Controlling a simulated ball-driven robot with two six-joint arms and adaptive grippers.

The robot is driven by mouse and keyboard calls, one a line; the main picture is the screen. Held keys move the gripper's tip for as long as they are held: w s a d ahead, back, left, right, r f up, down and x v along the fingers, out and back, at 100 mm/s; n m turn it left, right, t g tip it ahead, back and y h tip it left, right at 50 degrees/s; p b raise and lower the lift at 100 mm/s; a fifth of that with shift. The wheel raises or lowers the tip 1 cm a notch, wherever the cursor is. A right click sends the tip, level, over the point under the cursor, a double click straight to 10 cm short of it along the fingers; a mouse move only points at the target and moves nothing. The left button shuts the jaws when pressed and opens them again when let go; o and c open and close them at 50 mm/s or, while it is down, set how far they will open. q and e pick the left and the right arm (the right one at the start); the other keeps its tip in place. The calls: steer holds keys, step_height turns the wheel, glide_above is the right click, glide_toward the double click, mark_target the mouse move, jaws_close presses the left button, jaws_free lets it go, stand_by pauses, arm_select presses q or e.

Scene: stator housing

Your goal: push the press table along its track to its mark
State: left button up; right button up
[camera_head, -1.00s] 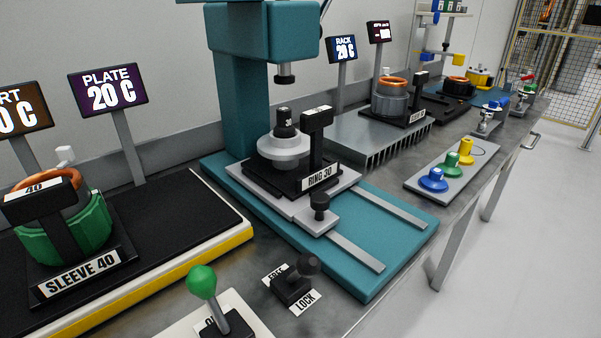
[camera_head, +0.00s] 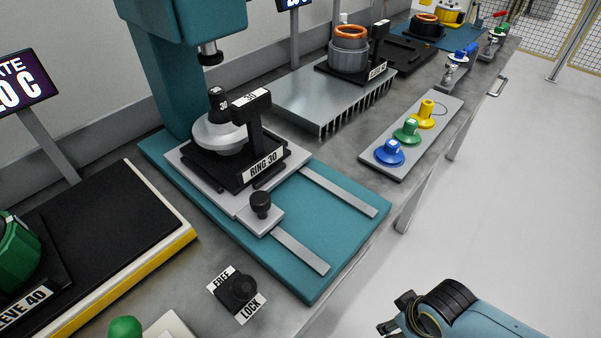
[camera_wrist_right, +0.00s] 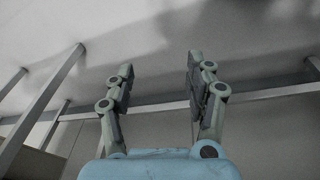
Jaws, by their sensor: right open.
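The press table (camera_head: 232,200) is a light grey plate on the teal press base (camera_head: 345,237). It carries the black fixture labelled RING 30 (camera_head: 262,166) with a pale ring and dark plug. A black knob (camera_head: 260,203) stands on its front tab. Two pale track rails (camera_head: 338,192) run from it toward the base's front edge. The press ram (camera_head: 210,53) hangs above, apart from the plug. My right gripper (camera_wrist_right: 158,80) is open and empty in the right wrist view. In the head view my right arm shows at the lower right, off the bench. My left gripper is not in view.
A black lever (camera_head: 238,290) sits between FREE and LOCK labels before the press. A tray (camera_head: 372,170) with blue, green and yellow knobs stands to the right. A finned block (camera_head: 330,105) is behind it. The yellow-edged plate (camera_head: 150,265) is at left.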

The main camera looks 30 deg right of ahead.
steer(key=w+a+r+p, duration=0.1)
steer(key=w+r+p, duration=0.2)
steer(key=r, duration=0.7)
steer(key=w+a+r+p, duration=0.1)
steer(key=w+r+p, duration=0.2)
steer(key=r, duration=0.8)
step_height(320, 180, up, 16)
steer(key=n+y+p, duration=0.4)
steer(key=n+y, duration=0.1)
steer(key=n, duration=0.7)
glide_above(262, 197)
steer(key=s+d, duration=0.2)
steer(key=d, duration=0.1)
steer(key=x, duration=1)
steer(key=shift+d+f, duration=0.25)
jaws_close()
